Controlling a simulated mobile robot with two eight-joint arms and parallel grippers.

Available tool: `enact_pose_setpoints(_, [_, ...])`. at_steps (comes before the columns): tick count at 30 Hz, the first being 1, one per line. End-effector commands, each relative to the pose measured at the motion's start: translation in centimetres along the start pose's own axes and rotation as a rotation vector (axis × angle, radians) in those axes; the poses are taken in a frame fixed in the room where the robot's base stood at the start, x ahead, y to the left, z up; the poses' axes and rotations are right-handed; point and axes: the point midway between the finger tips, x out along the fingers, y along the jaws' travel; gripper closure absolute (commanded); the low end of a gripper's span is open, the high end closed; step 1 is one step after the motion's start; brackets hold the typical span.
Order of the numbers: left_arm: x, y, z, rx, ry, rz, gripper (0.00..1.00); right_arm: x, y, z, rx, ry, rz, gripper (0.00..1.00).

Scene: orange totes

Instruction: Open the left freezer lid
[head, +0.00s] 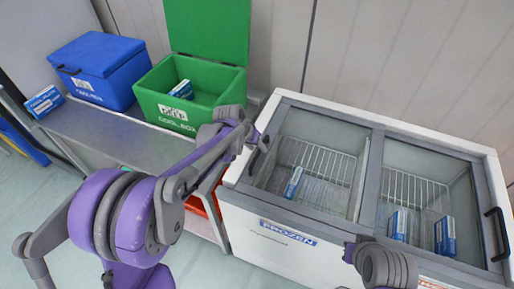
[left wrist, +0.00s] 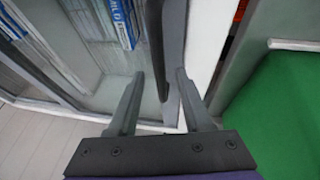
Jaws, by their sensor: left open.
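The white chest freezer (head: 285,243) has two grey-framed glass lids side by side. The left lid (head: 318,131) looks shut, and its glass also shows in the left wrist view (left wrist: 105,85). My left gripper (head: 262,143) is at the left lid's outer edge. In the left wrist view my left gripper (left wrist: 160,75) is open, with the dark lid handle (left wrist: 155,45) running between its fingers. The fingers are not closed on it; whether one touches it I cannot tell. My right gripper is not in view; only part of the right arm shows at the bottom.
The right lid (head: 425,162) looks shut, with a black handle (head: 497,232) at its right edge. Blue-and-white boxes lie inside the freezer. A metal table (head: 115,128) on the left holds an open green cool box (head: 205,112) and a blue cool box (head: 105,65).

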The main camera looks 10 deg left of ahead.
Motion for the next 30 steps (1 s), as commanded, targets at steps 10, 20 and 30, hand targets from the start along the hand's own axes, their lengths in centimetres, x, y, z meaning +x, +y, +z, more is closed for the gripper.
enact_pose_setpoints(10, [0.78,0.03,0.01,0.001,0.0,0.0,0.5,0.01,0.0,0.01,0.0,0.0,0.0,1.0])
enact_pose_setpoints(20, [0.76,0.02,0.0,0.0,0.0,0.0,1.0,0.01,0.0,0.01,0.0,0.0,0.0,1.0])
enact_pose_setpoints(30, [0.74,0.02,0.0,0.0,0.0,0.0,1.0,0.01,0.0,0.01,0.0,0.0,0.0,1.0])
